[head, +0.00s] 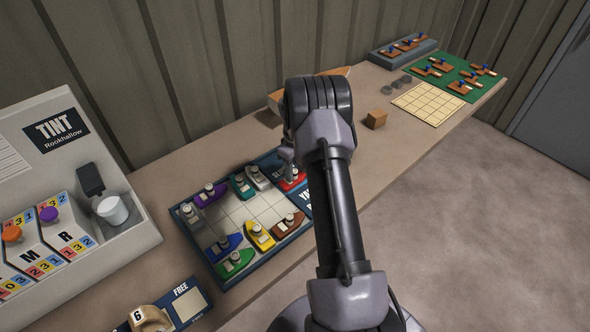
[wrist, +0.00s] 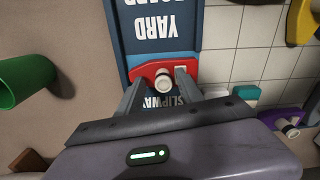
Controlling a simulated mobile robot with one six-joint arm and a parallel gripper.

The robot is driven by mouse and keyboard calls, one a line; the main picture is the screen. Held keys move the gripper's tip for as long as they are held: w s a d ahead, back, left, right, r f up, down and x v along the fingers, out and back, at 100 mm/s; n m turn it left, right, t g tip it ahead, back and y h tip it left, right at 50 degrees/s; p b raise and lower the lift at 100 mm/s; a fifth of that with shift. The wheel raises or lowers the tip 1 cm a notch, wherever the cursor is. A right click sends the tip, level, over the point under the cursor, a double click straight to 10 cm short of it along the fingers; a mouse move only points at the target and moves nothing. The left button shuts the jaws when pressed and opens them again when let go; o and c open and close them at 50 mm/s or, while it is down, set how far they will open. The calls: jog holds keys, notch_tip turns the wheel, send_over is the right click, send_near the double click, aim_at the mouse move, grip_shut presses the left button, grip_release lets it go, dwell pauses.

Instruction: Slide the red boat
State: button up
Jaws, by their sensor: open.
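The red boat (wrist: 150,71) sits at the slipway end of the blue-framed yard board (wrist: 163,25) in the wrist view, with a pale round funnel on it. In the head view the red boat (head: 299,182) shows at the board's far right corner, partly hidden by my arm. My gripper (wrist: 160,82) is open, with one finger on each side of the funnel. I cannot tell whether the fingers touch it. In the head view my gripper (head: 287,158) is mostly hidden behind my wrist, above the boat.
Several other boats stand on the board, among them a white one (head: 257,177) and a teal one (head: 243,187) beside the red boat, and a brown one (head: 288,226). The middle squares are bare. A paint machine (head: 75,160) stands left; a wooden cube (head: 376,119) stands right.

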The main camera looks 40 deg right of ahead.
notch_tip(320, 180, up, 18)
jog(key=p, duration=0.5)
jog(key=shift+f, duration=0.25)
